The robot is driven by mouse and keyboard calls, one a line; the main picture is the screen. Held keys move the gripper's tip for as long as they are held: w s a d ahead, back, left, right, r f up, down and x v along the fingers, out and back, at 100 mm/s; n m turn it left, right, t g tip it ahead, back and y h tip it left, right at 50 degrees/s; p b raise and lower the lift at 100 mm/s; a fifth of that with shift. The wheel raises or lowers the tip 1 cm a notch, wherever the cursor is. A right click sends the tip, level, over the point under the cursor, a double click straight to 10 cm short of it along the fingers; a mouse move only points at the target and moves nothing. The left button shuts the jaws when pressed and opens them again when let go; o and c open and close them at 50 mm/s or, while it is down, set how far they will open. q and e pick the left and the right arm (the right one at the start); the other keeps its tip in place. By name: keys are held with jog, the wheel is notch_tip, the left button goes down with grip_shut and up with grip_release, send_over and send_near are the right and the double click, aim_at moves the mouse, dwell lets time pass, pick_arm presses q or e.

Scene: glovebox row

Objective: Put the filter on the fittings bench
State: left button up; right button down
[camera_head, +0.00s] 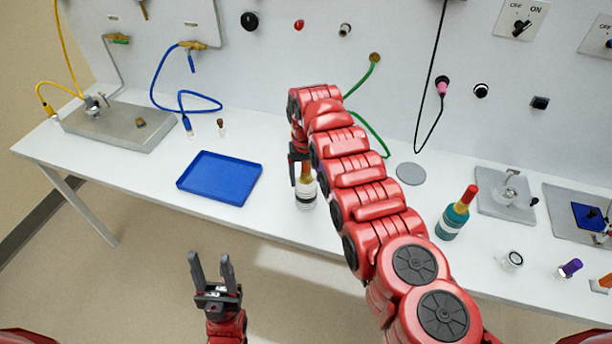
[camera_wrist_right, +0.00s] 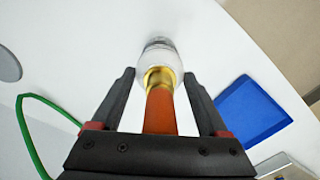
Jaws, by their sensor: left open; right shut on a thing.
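My right gripper (camera_head: 301,164) is shut on a bottle-shaped thing (camera_head: 306,194) with a clear and white body, a dark band, a gold neck and an orange-brown top. The wrist view shows this thing (camera_wrist_right: 157,55) upright between the fingers, gripped near its neck. It is over the white bench (camera_head: 280,215) near the front edge; I cannot tell if its base touches. My left gripper (camera_head: 212,268) is open and empty in front of the bench. Nothing in view is clearly marked as the filter; a small round clear and white piece (camera_head: 512,260) lies at the right.
A blue tray (camera_head: 220,178) lies left of the held thing. A teal bottle (camera_head: 456,213) with a red top stands right of my right arm. A grey disc (camera_head: 411,173), a green hose (camera_head: 370,140), and metal plates lie around. The bench is clear between tray and held thing.

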jog(key=shift+w+f, duration=0.1)
jog(key=shift+f, duration=0.15)
grip_release()
jog(key=shift+r, duration=0.25)
